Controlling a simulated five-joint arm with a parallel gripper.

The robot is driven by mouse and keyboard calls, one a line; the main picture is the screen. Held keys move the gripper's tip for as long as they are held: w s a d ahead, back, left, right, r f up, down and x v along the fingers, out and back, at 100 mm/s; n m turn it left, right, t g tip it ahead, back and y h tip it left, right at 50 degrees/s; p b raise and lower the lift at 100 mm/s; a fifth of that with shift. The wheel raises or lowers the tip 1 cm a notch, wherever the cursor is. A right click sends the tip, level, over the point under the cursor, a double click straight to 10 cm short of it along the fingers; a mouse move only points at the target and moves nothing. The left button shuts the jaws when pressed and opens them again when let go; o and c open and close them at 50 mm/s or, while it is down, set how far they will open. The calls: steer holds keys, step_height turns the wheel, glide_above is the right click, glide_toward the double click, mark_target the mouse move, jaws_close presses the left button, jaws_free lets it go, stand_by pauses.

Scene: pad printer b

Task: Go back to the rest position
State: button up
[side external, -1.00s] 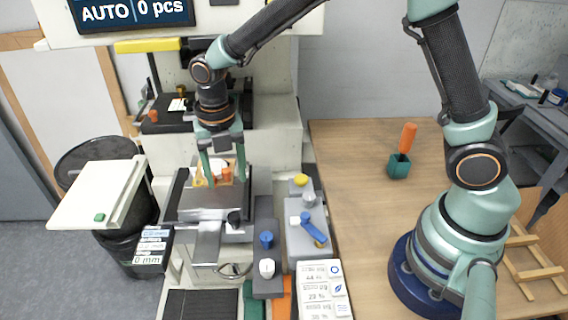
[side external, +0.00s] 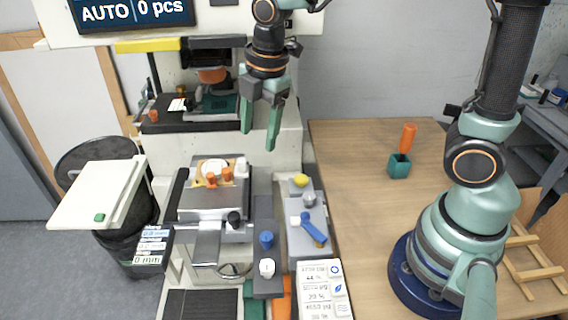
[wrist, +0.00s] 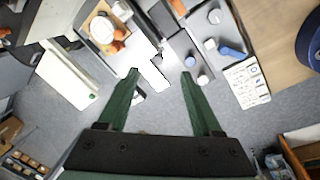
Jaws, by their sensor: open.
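My gripper (side external: 259,124) hangs in front of the pad printer's body, above and to the right of its fixture. Its green fingers are spread and nothing is between them. They also show in the wrist view (wrist: 161,74), pointing over the floor below. The fixture (side external: 213,203) is a silver block with a tan piece, orange knobs (side external: 219,177) and a white round part on top. My gripper is well above the fixture and apart from it.
A control panel (side external: 306,228) with a blue lever stands right of the fixture. A pale tray (side external: 98,194) sits by a black bin at left. On the wooden table (side external: 350,190) stands a green holder (side external: 399,166) with an orange-handled tool. The table's middle is clear.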

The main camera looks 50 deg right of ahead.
steer(key=s+d+r+m+t, duration=0.2)
steer(key=s+d+m, duration=0.2)
steer(key=m, duration=0.5)
steer(key=s+d+r+m+t, duration=0.1)
steer(key=s+d+r+m, duration=0.2)
steer(key=m, duration=0.6)
steer(key=shift+s+d+r+t, duration=0.3)
steer(key=shift+s+d+t, duration=0.1)
steer(key=shift+s+d, duration=0.4)
steer(key=shift+w+d, duration=0.1)
